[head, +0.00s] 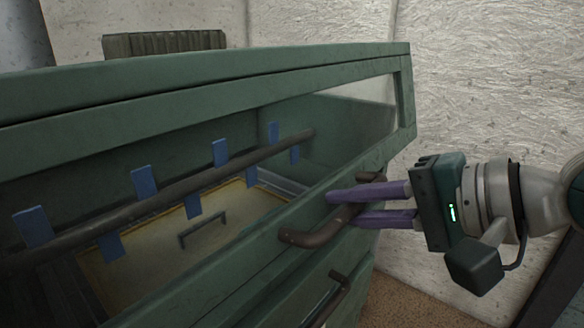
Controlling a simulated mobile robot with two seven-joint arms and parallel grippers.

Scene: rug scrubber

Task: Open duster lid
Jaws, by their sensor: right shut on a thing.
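The duster is a large green machine with a framed lid (200,105) across its upper front. A brown bar handle (312,238) sits on the green front panel at the right. My right gripper (342,206) comes in from the right, its purple fingers shut around the middle of this handle. The handle's two ends show on either side of the fingers. My left gripper is not in view.
Inside are a dark shaft (180,188) with several blue paddles and a yellowish panel (150,260) with a small handle. A second brown handle (330,300) is lower on the front. A pale rough wall (480,80) stands behind, with brown floor (405,300) at lower right.

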